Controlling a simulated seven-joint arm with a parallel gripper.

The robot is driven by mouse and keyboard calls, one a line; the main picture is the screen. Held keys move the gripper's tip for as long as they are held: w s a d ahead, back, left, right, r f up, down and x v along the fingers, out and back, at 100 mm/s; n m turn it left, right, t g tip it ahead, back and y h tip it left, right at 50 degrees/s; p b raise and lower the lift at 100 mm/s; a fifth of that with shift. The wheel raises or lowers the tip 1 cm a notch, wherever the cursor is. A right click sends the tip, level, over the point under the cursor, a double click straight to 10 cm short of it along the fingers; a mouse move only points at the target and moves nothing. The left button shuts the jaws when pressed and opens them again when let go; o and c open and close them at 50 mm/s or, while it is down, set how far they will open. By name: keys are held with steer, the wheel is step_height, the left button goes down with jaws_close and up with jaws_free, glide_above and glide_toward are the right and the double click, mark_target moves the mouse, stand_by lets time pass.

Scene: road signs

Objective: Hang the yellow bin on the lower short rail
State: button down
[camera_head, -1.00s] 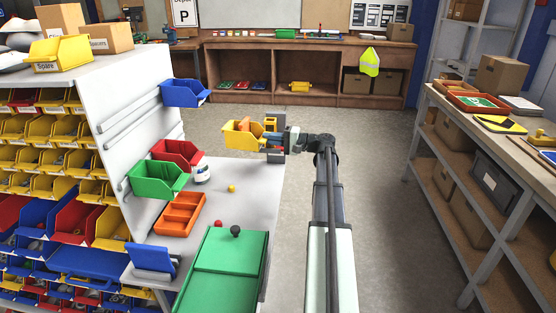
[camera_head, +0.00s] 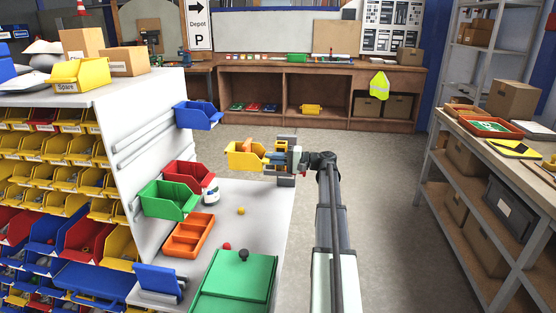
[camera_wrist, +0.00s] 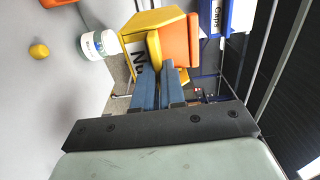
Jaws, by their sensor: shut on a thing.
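The yellow bin (camera_head: 241,157) hangs in the air, clear of the white rail panel, with an orange block (camera_head: 248,146) in it. My gripper (camera_head: 271,158) is shut on its right side. In the wrist view the blue fingers (camera_wrist: 160,88) meet the yellow bin (camera_wrist: 140,29), whose label reads "Nu", partly hidden. Long grey rails (camera_head: 150,142) run along the upper panel. A lower rail (camera_head: 134,206) shows only in part beside the green bin (camera_head: 167,203) and the red bin (camera_head: 188,174). A blue bin (camera_head: 200,117) hangs at the upper rail's far end.
Below the panel, a grey worktop (camera_head: 262,205) holds an orange tray (camera_head: 189,236), a yellow ball (camera_head: 241,211), a white jar (camera_head: 210,196) and a green box (camera_head: 237,280). The space between the yellow bin and the panel looks open.

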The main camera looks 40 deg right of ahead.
steer(key=x, duration=1.8)
steer(key=shift+f, duration=0.2)
stand_by(0.7)
steer(key=shift+w+a, duration=0.1)
stand_by(0.6)
steer(key=shift+f, duration=0.95)
stand_by(0.9)
steer(key=c, duration=1.1)
jaws_free()
steer(key=shift+c, duration=0.2)
steer(key=v, duration=1.3)
steer(key=shift+s+d, duration=0.25)
steer(key=shift+s, duration=0.05)
